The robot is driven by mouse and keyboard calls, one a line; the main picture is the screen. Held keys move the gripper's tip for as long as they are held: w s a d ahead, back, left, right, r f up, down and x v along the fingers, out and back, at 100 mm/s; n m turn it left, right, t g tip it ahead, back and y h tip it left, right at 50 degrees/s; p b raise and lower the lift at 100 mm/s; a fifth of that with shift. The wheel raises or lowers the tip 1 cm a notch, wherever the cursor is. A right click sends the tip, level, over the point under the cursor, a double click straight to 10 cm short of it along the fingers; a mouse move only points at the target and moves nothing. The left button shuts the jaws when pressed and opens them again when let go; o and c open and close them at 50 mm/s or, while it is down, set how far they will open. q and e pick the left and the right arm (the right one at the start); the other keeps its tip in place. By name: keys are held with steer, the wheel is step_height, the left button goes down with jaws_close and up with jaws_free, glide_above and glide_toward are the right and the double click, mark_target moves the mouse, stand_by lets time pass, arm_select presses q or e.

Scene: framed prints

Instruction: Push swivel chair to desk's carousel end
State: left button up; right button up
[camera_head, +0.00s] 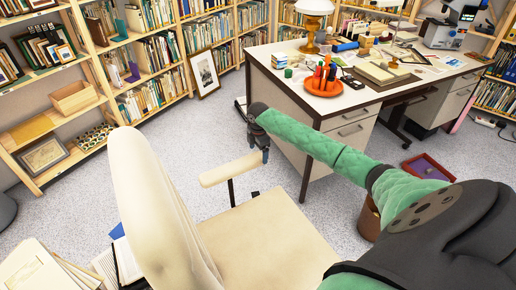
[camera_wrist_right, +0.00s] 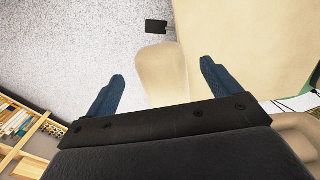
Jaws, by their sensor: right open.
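The cream swivel chair stands in the foreground, with its tall backrest (camera_head: 158,205) at left, its seat (camera_head: 262,243) and a padded armrest (camera_head: 230,168). The desk (camera_head: 290,105) is beyond it, its near end facing the chair across a strip of floor. A round orange-red carousel (camera_head: 323,88) with upright items sits at that near end of the desktop. My right gripper (camera_head: 265,154) is just above the armrest's far end. In the right wrist view the open fingers (camera_wrist_right: 162,71) straddle the armrest (camera_wrist_right: 160,80); contact cannot be told. My left gripper is not in view.
Bookshelves (camera_head: 150,60) line the back and left. A framed print (camera_head: 204,73) leans against them. A purple-lined tray (camera_head: 428,168) and a brown bin (camera_head: 369,218) stand right of the chair. Papers (camera_head: 40,268) lie at lower left. Floor (camera_head: 225,125) between chair and desk is clear.

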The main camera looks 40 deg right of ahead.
steer(key=shift+f+p, duration=0.35)
steer(key=shift+f, duration=2.75)
jaws_close()
